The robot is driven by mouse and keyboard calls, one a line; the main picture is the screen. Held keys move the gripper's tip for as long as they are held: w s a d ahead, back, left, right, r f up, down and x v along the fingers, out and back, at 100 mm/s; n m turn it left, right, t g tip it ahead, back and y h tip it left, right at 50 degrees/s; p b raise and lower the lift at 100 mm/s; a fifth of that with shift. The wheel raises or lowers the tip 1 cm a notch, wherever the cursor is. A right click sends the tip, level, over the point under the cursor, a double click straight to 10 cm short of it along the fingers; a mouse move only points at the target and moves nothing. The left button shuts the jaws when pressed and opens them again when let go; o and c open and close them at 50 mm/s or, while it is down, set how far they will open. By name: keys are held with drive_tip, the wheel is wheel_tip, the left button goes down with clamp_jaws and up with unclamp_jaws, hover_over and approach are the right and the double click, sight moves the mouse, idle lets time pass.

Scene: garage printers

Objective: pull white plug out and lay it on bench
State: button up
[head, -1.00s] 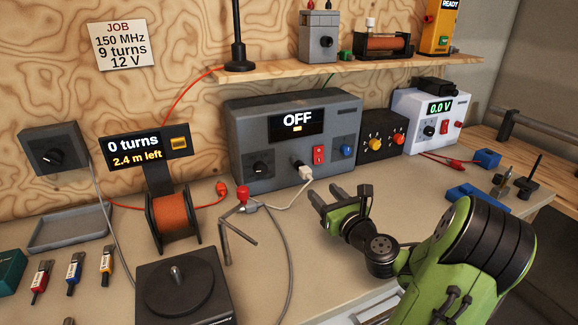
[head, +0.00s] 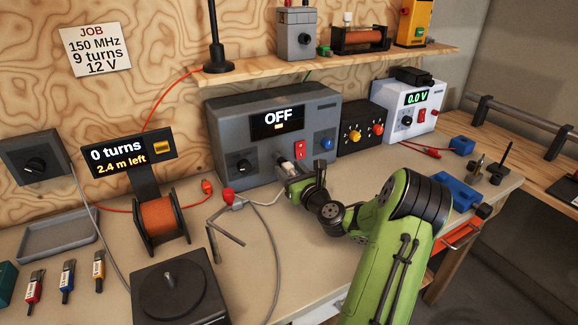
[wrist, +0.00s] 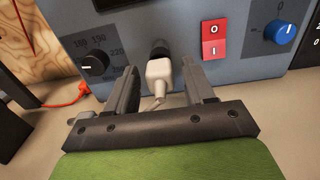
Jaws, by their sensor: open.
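The white plug (wrist: 159,76) sits at a dark socket on the front of the grey unit (wrist: 240,66), whose display reads OFF in the head view. Its white cord hangs down from it. My gripper (wrist: 156,82) is open, with one finger on each side of the plug. Gaps show between the fingers and the plug in the wrist view. In the head view my gripper (head: 290,169) is at the front of the grey unit (head: 222,120) and hides part of the plug. The bench (head: 285,255) spreads out below.
A red switch (wrist: 214,39) and a blue knob (wrist: 279,33) are right of the plug.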

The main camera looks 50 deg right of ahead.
drive_tip(key=shift+c, duration=0.3)
clamp_jaws()
drive_tip(key=shift+b+v, duration=0.95)
drive_tip(key=shift+v, duration=1.7)
